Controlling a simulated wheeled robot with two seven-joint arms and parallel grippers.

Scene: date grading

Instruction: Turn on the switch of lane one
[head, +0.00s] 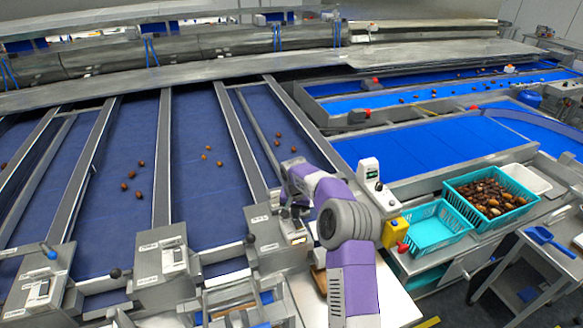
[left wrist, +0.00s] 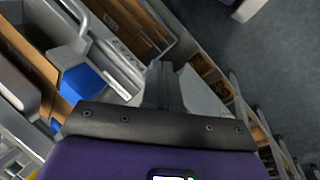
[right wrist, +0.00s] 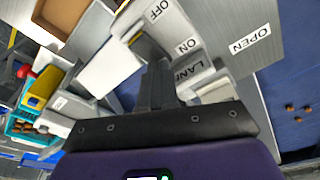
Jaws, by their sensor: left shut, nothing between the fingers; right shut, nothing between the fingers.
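My right gripper (head: 292,210) is shut and empty, low over the rightmost lane control box (head: 268,246) at the foot of a blue lane. In the right wrist view its fingers (right wrist: 160,82) are beside a grey panel (right wrist: 175,28) lettered OFF and ON, with a partly hidden LANE label (right wrist: 190,70). I cannot read the lane number or tell whether the fingers touch the panel. The switch itself is not clear, nor is its position. My left gripper (left wrist: 163,82) is shut and empty in the left wrist view, above other station parts; it is not visible in the head view.
More control boxes (head: 160,262) with levers stand to the left. Dates lie on the blue lanes (head: 195,150). On the right are a small white device (head: 368,172), an empty teal basket (head: 434,229) and a teal basket of dates (head: 464,209). An OPEN label (right wrist: 250,39) shows beside the panel.

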